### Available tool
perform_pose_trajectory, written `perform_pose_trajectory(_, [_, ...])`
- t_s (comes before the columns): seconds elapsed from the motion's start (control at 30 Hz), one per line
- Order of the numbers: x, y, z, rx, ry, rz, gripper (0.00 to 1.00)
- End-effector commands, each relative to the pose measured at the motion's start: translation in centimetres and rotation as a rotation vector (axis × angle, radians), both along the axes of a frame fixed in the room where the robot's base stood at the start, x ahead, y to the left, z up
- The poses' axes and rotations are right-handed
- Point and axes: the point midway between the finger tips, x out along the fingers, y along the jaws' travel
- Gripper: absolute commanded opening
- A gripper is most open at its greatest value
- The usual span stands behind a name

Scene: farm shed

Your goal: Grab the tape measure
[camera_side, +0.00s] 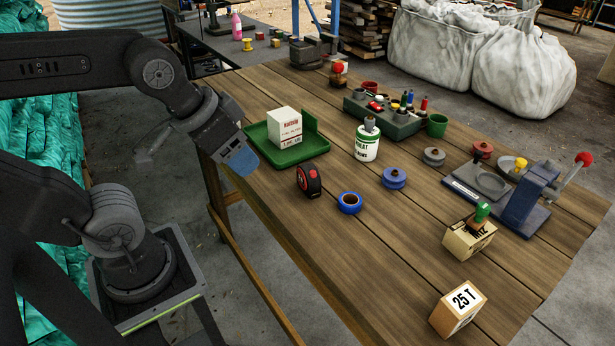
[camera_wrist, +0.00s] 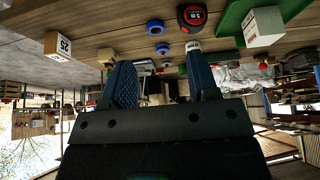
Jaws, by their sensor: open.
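The tape measure (camera_side: 308,180) is black with red parts and stands on the wooden table near its left edge.
A green tray (camera_side: 318,143) with a white box (camera_side: 285,127) on it stands close behind the tape measure. A blue tape roll (camera_side: 349,202) lies just to its right. A white can (camera_side: 367,141) stands further back. The table's near left part is clear.

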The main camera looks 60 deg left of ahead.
Motion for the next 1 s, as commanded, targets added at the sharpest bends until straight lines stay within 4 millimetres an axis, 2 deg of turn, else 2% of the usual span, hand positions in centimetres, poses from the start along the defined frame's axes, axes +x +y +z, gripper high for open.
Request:
perform_pose_trajectory(0.27, [0.0,0.0,0.0,0.0,0.0,0.0,0.54])
perform_pose_trajectory(0.4, [0.0,0.0,0.0,0.0,0.0,0.0,0.64])
perform_pose_trajectory(0.67, [0.3,0.1,0.1,0.021,0.01,-0.027,0.64])
perform_pose_trajectory(0.83, [2.9,0.6,0.3,0.182,0.101,-0.26,0.64])
perform_pose_trajectory(1.0, [7.6,1.4,-0.3,0.426,0.264,-0.677,0.64])
